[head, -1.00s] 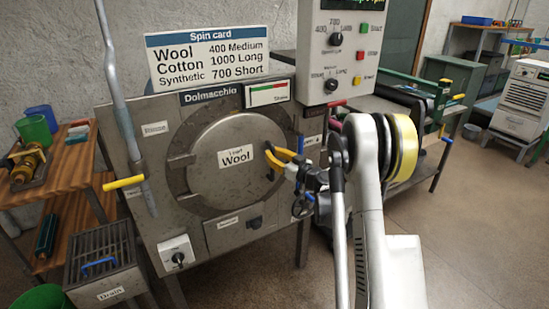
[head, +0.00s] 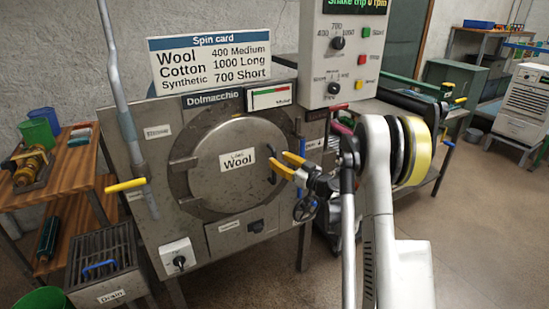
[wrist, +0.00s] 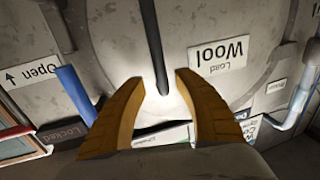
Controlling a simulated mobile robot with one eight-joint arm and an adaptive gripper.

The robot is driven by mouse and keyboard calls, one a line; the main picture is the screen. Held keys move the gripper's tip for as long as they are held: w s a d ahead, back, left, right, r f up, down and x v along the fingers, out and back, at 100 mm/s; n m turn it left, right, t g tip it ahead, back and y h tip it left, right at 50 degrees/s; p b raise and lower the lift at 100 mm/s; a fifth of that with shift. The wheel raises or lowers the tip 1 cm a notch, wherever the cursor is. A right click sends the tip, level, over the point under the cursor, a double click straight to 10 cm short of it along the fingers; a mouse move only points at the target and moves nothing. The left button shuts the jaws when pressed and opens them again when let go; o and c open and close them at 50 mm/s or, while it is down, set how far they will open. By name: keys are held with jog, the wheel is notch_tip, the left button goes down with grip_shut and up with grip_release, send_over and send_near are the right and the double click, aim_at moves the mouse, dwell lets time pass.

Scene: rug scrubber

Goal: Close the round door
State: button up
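The round grey door (head: 215,185) sits in the front of the washer, with its hinge on the left and a "Load Wool" label. It looks flush or nearly flush with its ring; I cannot tell whether a small gap remains. Its dark bar handle (head: 273,177) is on the right side. My gripper (head: 279,158) is at this handle, with its orange fingers apart. In the wrist view, my gripper (wrist: 160,79) is open, and the end of the dark handle (wrist: 152,40) shows between the fingertips without visible grip. A blue lever (wrist: 76,95) lies beside the door, between "Open" and "Locked" labels.
A control box (head: 341,60) with knobs and buttons hangs above right of the door. A grey pipe with a yellow handle (head: 126,185) stands at the left. A drain box (head: 105,265) and a wooden table (head: 88,160) are further left.

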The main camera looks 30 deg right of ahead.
jog(key=v, duration=0.8)
jog(key=shift+s, duration=0.35)
jog(key=s+a+r+g, duration=0.3)
jog(key=s+a+g, duration=0.15)
jog(key=a, duration=0.65)
jog(key=s+a+r+g, duration=0.3)
jog(key=s+a, duration=0.2)
jog(key=a, duration=0.5)
jog(key=s+a+f+m+g+h, duration=0.1)
jog(key=s+a+h, duration=0.1)
jog(key=s, duration=0.8)
jog(key=s+a+f+m+g+h, duration=0.1)
jog(key=s+a+h, duration=0.1)
jog(key=s, duration=0.9)
jog(key=shift+m+g, duration=0.35)
jog(key=shift+m, duration=0.05)
